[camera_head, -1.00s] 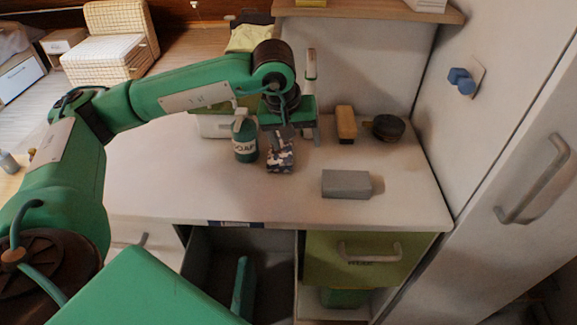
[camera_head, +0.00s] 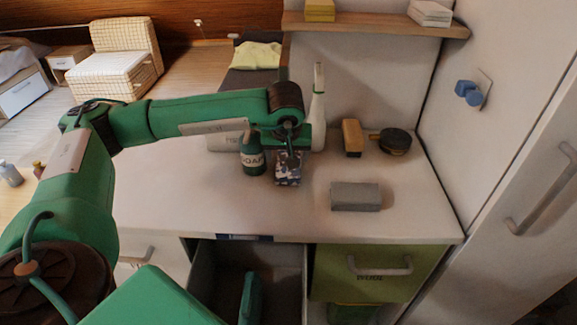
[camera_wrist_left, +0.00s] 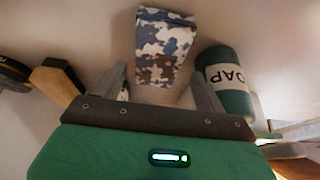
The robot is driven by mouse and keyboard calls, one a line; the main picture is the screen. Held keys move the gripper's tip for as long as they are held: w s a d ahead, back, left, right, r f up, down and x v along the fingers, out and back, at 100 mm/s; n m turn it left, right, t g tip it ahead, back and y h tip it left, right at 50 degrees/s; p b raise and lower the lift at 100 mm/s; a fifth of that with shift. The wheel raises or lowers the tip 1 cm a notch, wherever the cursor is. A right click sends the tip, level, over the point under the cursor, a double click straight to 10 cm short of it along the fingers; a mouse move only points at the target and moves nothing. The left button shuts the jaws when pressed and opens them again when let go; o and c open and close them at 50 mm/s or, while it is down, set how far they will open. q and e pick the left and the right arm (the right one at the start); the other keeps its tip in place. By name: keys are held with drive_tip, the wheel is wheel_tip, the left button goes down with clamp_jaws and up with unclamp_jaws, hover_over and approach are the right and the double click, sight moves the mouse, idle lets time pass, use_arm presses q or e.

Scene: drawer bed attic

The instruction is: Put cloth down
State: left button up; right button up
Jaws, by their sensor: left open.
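The cloth (camera_head: 288,174), a small folded piece with a blue, white and brown camouflage pattern, lies on the pale worktop. My left gripper (camera_head: 290,158) is over its far end in the head view and hides part of it. In the left wrist view the cloth (camera_wrist_left: 165,45) lies just beyond my left gripper (camera_wrist_left: 163,88), whose two fingers are spread apart and hold nothing. I cannot tell how high the fingers are above the worktop. My right gripper is not in view.
A green soap bottle (camera_head: 252,158) stands close beside the cloth. A grey block (camera_head: 356,197), a wooden-backed brush (camera_head: 352,138), a dark round object (camera_head: 396,142) and a white bottle (camera_head: 318,108) are on the worktop (camera_head: 180,200). Below, a grey drawer (camera_head: 215,275) is open.

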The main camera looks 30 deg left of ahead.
use_arm(q)
drive_tip(key=x, duration=0.4)
drive_tip(key=shift+w+f, duration=0.1)
drive_tip(key=shift+f, duration=0.2)
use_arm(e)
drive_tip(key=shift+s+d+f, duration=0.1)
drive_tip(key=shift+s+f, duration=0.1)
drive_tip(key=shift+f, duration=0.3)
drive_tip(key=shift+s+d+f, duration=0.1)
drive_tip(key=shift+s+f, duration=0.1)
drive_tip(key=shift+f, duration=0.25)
use_arm(q)
drive_tip(key=shift+f, duration=0.15)
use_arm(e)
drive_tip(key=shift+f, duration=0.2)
use_arm(q)
drive_tip(key=c, duration=0.8)
drive_tip(key=shift+c, duration=0.2)
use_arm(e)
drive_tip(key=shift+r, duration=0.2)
